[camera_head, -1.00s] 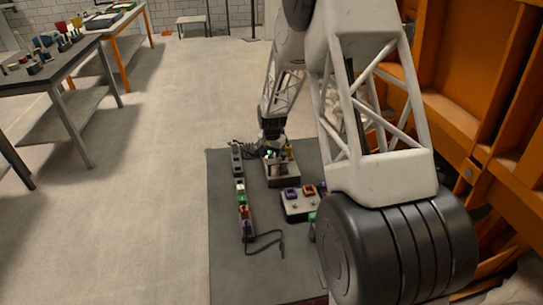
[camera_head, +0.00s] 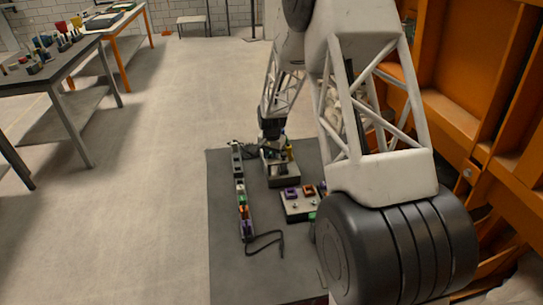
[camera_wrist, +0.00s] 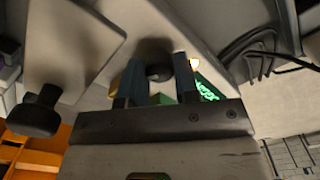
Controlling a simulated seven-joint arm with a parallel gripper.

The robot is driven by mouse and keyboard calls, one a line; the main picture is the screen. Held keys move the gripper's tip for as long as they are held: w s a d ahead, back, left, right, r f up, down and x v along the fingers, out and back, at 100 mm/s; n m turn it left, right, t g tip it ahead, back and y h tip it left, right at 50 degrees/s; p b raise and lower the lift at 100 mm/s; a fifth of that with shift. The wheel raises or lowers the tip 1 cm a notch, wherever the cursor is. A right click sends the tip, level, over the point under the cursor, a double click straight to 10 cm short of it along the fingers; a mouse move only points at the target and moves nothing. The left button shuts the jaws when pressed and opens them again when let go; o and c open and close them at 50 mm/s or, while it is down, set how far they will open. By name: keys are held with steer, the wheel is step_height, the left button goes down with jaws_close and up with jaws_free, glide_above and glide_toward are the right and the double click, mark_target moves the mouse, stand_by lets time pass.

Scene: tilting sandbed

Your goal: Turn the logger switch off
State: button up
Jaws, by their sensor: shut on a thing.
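The box under my gripper (camera_head: 280,158), which looks like the logger, stands on the dark mat (camera_head: 225,215) in the head view. Its top is mostly hidden by my gripper there. In the wrist view its pale face fills the middle, and a lit green display (camera_wrist: 207,90) shows beside the right finger. A dark round knob (camera_wrist: 158,72), which looks like the switch, sits between the two fingertips of my gripper (camera_wrist: 157,80). The fingers are closed on it. Its exact setting cannot be read.
A power strip (camera_head: 241,200) with coloured plugs lies left of the box, with a black cable (camera_head: 268,238). A second box (camera_head: 297,205) with purple and orange parts stands nearer. An orange frame (camera_head: 480,110) is at right.

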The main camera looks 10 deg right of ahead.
mark_target(271, 156)
steer(key=shift+n, duration=0.4)
steer(key=n, duration=1)
steer(key=shift+n, duration=0.4)
steer(key=o, duration=0.9)
steer(key=shift+o, duration=0.2)
steer(key=shift+r, duration=3.9)
